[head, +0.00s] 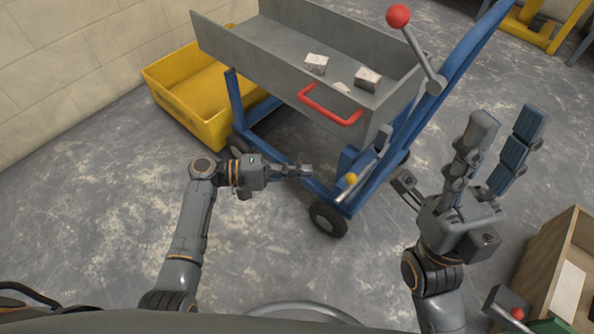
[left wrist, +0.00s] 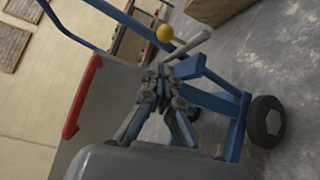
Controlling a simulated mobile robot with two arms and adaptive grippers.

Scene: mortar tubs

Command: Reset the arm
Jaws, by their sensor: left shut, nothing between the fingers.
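My left arm reaches in from the left in the head view. Its gripper (head: 300,171) is shut and empty, pointing right in front of the blue trolley frame. In the left wrist view the closed fingers (left wrist: 164,88) overlap the blue frame; contact cannot be told. My right gripper (head: 508,128) is raised at the right, fingers spread apart and nothing visible between them. The trolley carries a grey tipping tub (head: 240,52) with a red handle (head: 330,105). A lever with a red ball (head: 398,16) and one with a yellow ball (head: 351,179) are on the trolley.
Two pale blocks (head: 317,64) (head: 367,79) and a small fragment lie in the tub. A yellow tub (head: 190,105) stands behind, by the block wall. A wooden box (head: 536,262) is at the lower right.

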